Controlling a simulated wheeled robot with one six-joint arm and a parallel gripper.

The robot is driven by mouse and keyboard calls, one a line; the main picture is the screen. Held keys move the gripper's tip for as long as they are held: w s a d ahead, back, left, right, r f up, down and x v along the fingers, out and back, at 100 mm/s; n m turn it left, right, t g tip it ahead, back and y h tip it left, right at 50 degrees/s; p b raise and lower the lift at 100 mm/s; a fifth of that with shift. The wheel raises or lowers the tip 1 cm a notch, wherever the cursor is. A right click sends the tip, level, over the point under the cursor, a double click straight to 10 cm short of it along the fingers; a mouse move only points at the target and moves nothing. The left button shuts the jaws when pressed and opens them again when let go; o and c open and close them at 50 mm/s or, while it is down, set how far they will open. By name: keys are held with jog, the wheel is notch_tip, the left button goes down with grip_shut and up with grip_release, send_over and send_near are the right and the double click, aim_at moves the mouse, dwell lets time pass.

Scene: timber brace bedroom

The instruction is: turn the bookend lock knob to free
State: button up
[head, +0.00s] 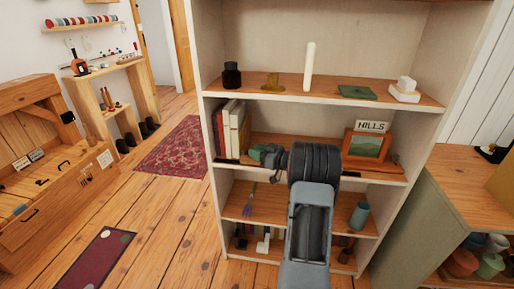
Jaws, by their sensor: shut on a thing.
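My gripper (257,153) reaches left from my dark arm at the middle shelf of the white bookcase, just right of the upright books (232,128). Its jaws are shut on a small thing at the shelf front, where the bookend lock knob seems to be. The fingers and wrist cover most of the knob, and its pointing direction cannot be read. The bookend itself is not clearly seen beside the books.
A framed landscape picture (367,145) and a HILLS sign (372,126) stand right on the same shelf. The shelf above (325,92) holds a dark jar (231,76) and a white candle-like rod (309,66).

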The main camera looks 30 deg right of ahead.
jog(key=shift+r+n+y, duration=0.15)
jog(key=shift+n+y, duration=0.15)
jog(key=o, duration=0.9)
jog(key=shift+o, duration=0.2)
jog(key=p+v, duration=0.1)
jog(key=v, duration=1.2)
jog(key=shift+s+d+p, duration=0.15)
jog(key=shift+s+p, duration=0.15)
jog(key=shift+s, duration=0.05)
